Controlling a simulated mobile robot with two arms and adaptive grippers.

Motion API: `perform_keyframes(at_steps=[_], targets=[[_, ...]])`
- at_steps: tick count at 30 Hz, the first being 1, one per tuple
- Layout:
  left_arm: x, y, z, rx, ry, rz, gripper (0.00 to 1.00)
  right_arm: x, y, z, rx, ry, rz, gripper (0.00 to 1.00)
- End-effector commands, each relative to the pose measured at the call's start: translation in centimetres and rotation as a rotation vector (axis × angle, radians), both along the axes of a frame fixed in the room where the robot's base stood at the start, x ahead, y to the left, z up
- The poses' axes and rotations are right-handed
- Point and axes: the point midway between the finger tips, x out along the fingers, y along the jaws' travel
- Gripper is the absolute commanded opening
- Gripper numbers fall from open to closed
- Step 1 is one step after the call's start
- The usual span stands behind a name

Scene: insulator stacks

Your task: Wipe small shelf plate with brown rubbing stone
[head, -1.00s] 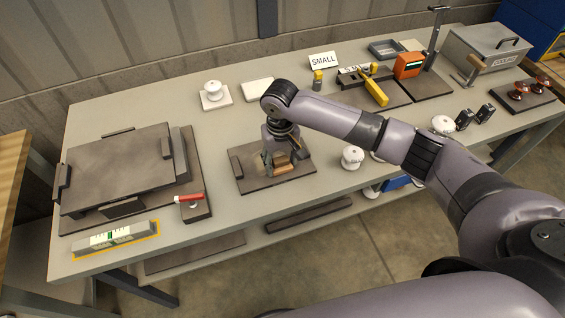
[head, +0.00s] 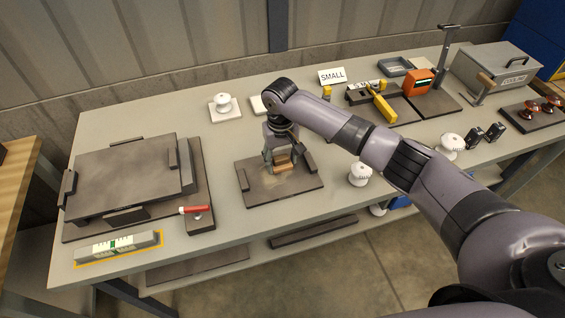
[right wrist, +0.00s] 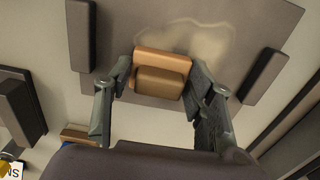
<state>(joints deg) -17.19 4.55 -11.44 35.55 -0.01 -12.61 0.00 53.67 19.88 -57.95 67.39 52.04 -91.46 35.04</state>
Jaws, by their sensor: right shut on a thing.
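The small shelf plate (head: 259,187) is a dark flat plate on the middle of the bench, with a raised block at its left and right edges. A pale, dusty patch shows on it, clearest in the right wrist view, where the plate (right wrist: 262,22) fills the top. My right gripper (head: 282,165) points down over the plate and is shut on the brown rubbing stone (head: 284,168). In the right wrist view the stone (right wrist: 162,66) sits between the two fingers, at the lower left edge of the pale patch. My left gripper is not in view.
A large dark plate (head: 125,180) lies at the left, with a red-handled tool (head: 195,210) and a level (head: 118,246) near it. White insulators stand behind (head: 223,102) and right (head: 360,174) of the small plate.

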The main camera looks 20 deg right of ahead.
Motion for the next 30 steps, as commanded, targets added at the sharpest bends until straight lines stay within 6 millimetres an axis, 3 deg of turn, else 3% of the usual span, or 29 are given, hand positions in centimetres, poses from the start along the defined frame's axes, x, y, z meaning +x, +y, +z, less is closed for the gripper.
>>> perform_keyframes(at_steps=[12, 25, 30], targets=[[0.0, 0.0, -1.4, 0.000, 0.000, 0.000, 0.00, 2.9, 0.2, 0.2, 0.000, 0.000, -0.001, 0.27], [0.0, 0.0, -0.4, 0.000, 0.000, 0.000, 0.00, 2.7, 1.9, 0.2, 0.001, 0.000, 0.000, 0.27], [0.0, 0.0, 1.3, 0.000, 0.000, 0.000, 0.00, 1.8, 1.8, 0.4, 0.000, 0.004, 0.000, 0.27]])
